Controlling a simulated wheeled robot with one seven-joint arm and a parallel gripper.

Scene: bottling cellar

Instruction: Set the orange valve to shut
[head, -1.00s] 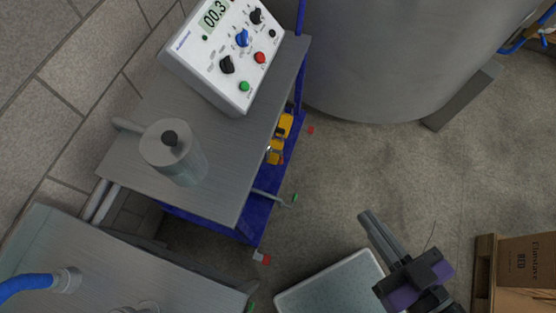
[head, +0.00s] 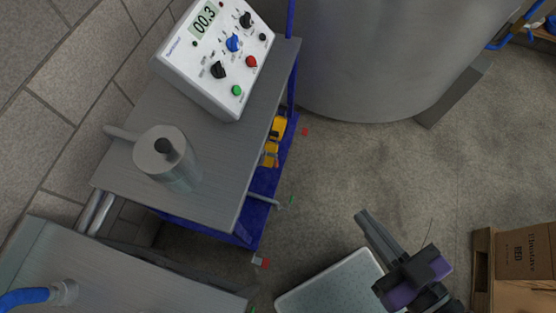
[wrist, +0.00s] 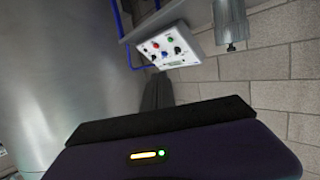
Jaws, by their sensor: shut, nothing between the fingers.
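I cannot make out an orange valve for certain in either view. A yellow-orange object (head: 271,152) lies low on the blue lower shelf of the steel cart, partly hidden by the cart top; I cannot tell what it is. My gripper (head: 362,216) is at the lower right in the head view, shut and empty, pointing up and left. It is apart from the cart, over the floor and beside a pale platform. In the wrist view its dark fingers (wrist: 157,95) stand in the middle, with nothing held.
A white control box (head: 215,55) with knobs and buttons reads 00.3 on the cart top (head: 225,150); it also shows in the wrist view (wrist: 170,48). A steel canister (head: 168,158) stands nearby. A big tank (head: 380,60), pale platform (head: 335,290) and cardboard box (head: 525,255) surround open floor.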

